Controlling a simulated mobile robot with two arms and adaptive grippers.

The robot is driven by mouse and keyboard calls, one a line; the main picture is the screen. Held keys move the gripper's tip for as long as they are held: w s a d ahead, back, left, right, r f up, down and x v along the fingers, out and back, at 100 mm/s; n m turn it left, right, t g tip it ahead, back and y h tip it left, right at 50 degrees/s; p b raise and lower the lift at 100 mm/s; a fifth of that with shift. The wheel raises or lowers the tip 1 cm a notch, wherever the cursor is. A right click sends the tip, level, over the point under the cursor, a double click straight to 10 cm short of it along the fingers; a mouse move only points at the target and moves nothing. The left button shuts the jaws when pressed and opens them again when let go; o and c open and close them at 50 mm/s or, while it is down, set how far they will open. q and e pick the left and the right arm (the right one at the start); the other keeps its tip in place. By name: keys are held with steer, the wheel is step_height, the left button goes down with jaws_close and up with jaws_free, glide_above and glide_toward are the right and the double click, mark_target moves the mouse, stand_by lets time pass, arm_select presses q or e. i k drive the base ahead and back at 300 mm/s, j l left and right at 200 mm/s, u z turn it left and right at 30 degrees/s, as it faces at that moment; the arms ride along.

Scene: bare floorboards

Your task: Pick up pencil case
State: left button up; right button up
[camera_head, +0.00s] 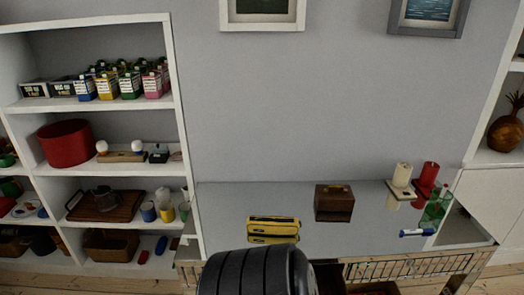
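A yellow and black case (272,225), which looks like the pencil case, lies on the glossy grey tabletop (225,215), left of the table's middle. A dark ribbed part of my own body rises from the bottom edge in front of the table, just below the case, and covers part of the front edge. Neither of my grippers is in view.
A brown box (334,205) stands right of the case. A white candle (402,174), a red candle (428,176), green bottles (436,207) and a blue marker-like item (416,233) are at the right end.

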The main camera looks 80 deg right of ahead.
mark_target(270, 225)
steer(key=i+z, duration=0.2)
steer(key=z, duration=0.2)
steer(key=i+j+z, duration=0.1)
steer(key=z, duration=0.3)
steer(key=i+j+z, duration=0.15)
steer(key=i+z, duration=0.25)
steer(key=j+z, duration=0.15)
steer(key=z, duration=0.25)
steer(key=i+j, duration=0.05)
